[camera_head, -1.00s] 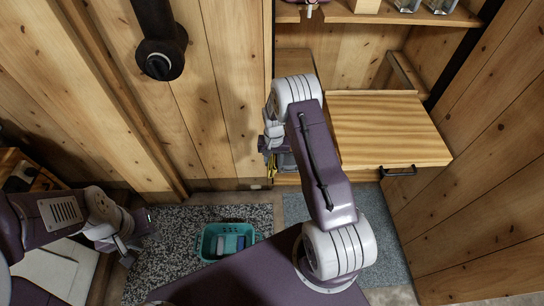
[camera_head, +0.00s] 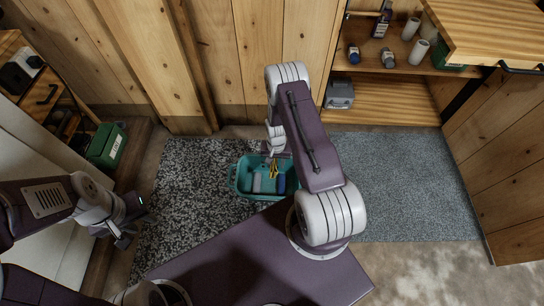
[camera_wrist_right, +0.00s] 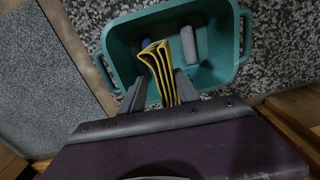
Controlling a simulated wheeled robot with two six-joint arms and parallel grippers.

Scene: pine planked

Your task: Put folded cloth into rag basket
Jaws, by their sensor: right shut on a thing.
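The folded cloth (camera_wrist_right: 158,62), yellow-edged with dark faces, stands between the fingers of my right gripper (camera_wrist_right: 160,90) in the right wrist view. The gripper is shut on it. In the head view the cloth (camera_head: 273,170) shows as a small yellow patch under my right gripper (camera_head: 273,158), over the rag basket. The teal rag basket (camera_head: 238,182) stands on the speckled mat; its rim (camera_wrist_right: 240,50) surrounds the cloth in the wrist view. I cannot tell whether the cloth touches the basket floor. My left gripper (camera_head: 128,225) hangs at the left, away from the basket; its jaws are unclear.
The basket holds a grey piece (camera_wrist_right: 193,45) and a blue piece (camera_head: 281,184). The speckled mat (camera_head: 190,190) is clear to its left, a grey-blue mat (camera_head: 400,190) to its right. A shelf unit (camera_head: 390,102) stands at the back right, a green box (camera_head: 106,146) at the left.

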